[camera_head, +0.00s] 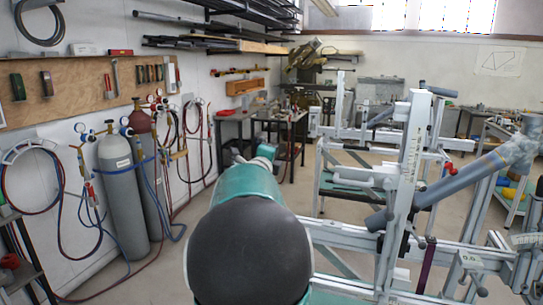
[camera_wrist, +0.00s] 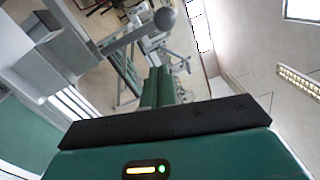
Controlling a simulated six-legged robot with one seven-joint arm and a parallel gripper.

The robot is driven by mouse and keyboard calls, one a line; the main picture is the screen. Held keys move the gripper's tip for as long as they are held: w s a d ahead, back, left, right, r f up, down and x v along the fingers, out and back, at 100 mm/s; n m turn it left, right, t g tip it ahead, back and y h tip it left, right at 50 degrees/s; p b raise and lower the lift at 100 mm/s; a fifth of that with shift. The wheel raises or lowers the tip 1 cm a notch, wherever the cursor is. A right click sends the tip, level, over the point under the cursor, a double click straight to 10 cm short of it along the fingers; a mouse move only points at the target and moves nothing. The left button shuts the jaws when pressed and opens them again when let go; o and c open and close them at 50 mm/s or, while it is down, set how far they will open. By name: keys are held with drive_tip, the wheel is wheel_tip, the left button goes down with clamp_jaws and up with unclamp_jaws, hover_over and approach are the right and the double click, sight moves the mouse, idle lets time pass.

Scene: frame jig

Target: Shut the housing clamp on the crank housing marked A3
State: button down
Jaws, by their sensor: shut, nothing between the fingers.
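In the head view a metal frame jig (camera_head: 396,190) stands at the right and carries thick grey-blue tubes (camera_head: 455,185). A red-tipped part (camera_head: 448,166) sits beside its upright. Pale tags sit on brackets (camera_head: 469,260) low at the right; I cannot read A3 on any, nor tell which part is the crank housing or its clamp. In the wrist view my gripper (camera_wrist: 160,72) is shut and empty, its green fingers together beyond a black bar. A grey tube with a rounded end (camera_wrist: 164,18) lies beyond, with grey jig parts at the upper left.
Gas cylinders (camera_head: 122,195) with hoses stand along the left wall. A dark workbench (camera_head: 265,135) stands at the back. A dark strap (camera_head: 427,265) hangs on the jig. Open floor lies between the cylinders and my arm.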

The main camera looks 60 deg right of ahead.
drive_tip(key=v, duration=0.9)
drive_tip(key=shift+s+a, duration=0.3)
drive_tip(key=shift+s+r, duration=0.1)
drive_tip(key=shift+s, duration=0.05)
drive_tip(key=shift+a, duration=0.1)
